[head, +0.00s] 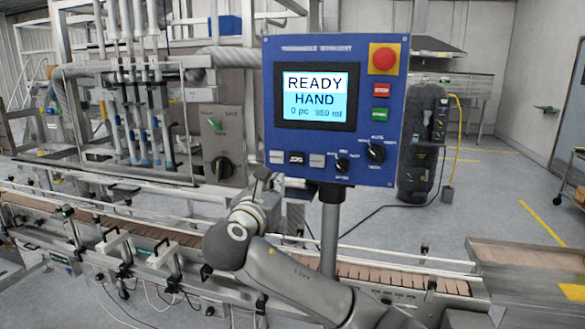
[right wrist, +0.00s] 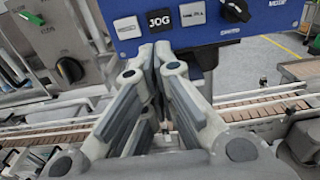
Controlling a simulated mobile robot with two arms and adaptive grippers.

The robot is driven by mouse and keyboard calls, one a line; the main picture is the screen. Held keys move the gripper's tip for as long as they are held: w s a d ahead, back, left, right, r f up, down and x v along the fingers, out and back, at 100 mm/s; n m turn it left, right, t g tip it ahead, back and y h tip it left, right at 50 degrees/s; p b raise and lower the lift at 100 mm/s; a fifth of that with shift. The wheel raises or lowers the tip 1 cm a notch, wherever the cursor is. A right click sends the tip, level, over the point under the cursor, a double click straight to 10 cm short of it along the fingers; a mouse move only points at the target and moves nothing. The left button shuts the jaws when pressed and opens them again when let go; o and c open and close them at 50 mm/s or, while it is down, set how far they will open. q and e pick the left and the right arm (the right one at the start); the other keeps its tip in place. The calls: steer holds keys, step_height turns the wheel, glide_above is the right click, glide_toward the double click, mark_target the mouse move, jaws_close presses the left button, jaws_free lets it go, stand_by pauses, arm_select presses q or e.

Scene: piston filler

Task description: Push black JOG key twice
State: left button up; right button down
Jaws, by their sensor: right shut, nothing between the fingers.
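The black JOG key (head: 296,158) sits in the middle of a row of three keys at the lower left of the blue control panel (head: 400,100). In the right wrist view the JOG key (right wrist: 159,21) shows just beyond and above the fingertips. My right gripper (head: 268,178) is shut and empty, just below the key row; its closed fingers (right wrist: 153,53) point at the panel. I cannot tell whether the tips touch it. The screen (head: 315,97) reads READY, HAND, 0 pc and a ml figure. My left gripper is out of view.
A grey key (head: 276,157) and a light key (head: 316,160) flank the JOG key closely. Two black rotary knobs (head: 376,153) sit to the right, with a red emergency button (head: 384,59) above. A conveyor (head: 190,238) runs below the panel.

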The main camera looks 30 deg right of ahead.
mark_target(296, 165)
steer(key=p+x, duration=0.4)
steer(key=x, duration=0.7)
steer(key=shift+w+d+r, duration=0.1)
steer(key=shift+w+d, duration=0.45)
steer(key=shift+d, duration=0.1)
